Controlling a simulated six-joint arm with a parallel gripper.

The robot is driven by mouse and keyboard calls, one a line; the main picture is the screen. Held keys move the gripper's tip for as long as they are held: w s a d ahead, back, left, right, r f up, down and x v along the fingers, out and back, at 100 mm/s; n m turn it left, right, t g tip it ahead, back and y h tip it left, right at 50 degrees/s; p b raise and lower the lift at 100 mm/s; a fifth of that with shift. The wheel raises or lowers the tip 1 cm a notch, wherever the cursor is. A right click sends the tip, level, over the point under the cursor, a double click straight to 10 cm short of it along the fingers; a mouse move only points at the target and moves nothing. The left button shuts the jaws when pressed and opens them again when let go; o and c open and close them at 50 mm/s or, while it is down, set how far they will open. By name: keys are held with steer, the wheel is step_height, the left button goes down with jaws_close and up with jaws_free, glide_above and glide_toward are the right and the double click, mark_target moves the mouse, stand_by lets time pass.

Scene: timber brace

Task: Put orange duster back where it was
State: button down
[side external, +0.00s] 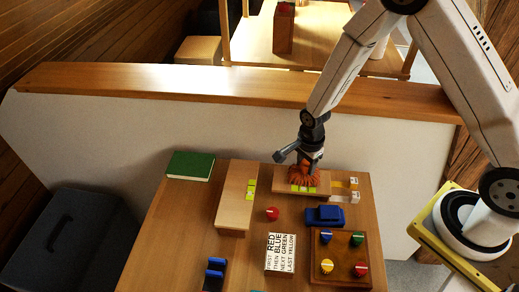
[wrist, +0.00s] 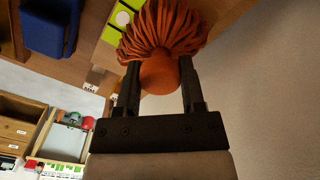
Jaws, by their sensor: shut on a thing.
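The orange duster (side external: 305,175) has a tufted orange head and a rounded orange handle. My gripper (wrist: 160,85) is shut on its handle in the wrist view, with one dark finger on each side. In the side external view my gripper (side external: 308,160) is over the back of the table, above a light wooden block (side external: 285,180) with yellow-green squares. The duster's head hangs at the block's right part and covers some of it. I cannot tell whether it touches the block.
A low white wall (side external: 110,120) stands behind.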

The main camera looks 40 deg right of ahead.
mark_target(307, 163)
steer(key=shift+c, duration=1)
jaws_free()
step_height(307, 163, up, 12)
steer(key=shift+r, duration=0.15)
stand_by(0.5)
steer(key=s+d+r+n+t, duration=0.1)
steer(key=s+r+n, duration=0.1)
steer(key=s+n, duration=0.3)
steer(key=s+d+r+n+t, duration=0.1)
steer(key=s+r+n, duration=0.2)
steer(key=n, duration=1)
steer(key=shift+s+t, duration=0.3)
steer(key=shift+s, duration=0.6)
